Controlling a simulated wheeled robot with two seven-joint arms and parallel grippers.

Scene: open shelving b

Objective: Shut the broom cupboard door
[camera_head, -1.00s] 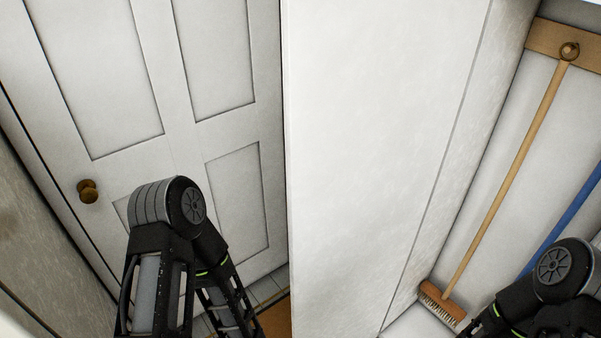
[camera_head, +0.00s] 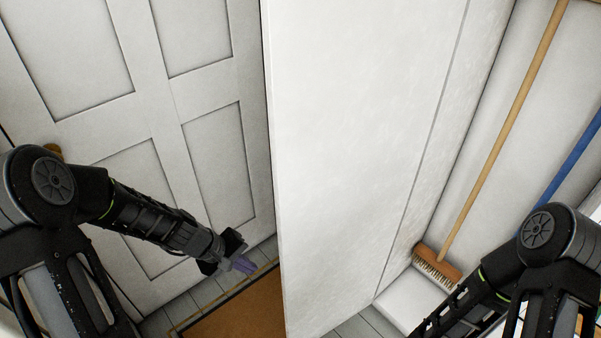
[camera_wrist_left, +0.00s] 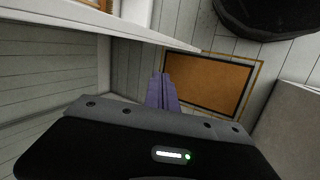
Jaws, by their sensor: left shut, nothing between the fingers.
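The broom cupboard door (camera_head: 350,150) is the plain white panel in the middle of the head view. It stands open, its free edge at the left and the cupboard interior to its right. My left gripper (camera_head: 242,265) is low, left of that free edge, in front of the panelled door. It is shut and empty; I cannot tell whether it touches anything. Its purple fingers (camera_wrist_left: 162,92) are together in the left wrist view. My right arm comes in at the lower right, in front of the cupboard; its gripper is out of view.
A white panelled door (camera_head: 160,110) fills the left; my left arm mostly hides its knob. An orange-brown mat (camera_head: 240,308) lies on the floor below. In the cupboard are a broom (camera_head: 500,140) and a blue pole (camera_head: 573,158).

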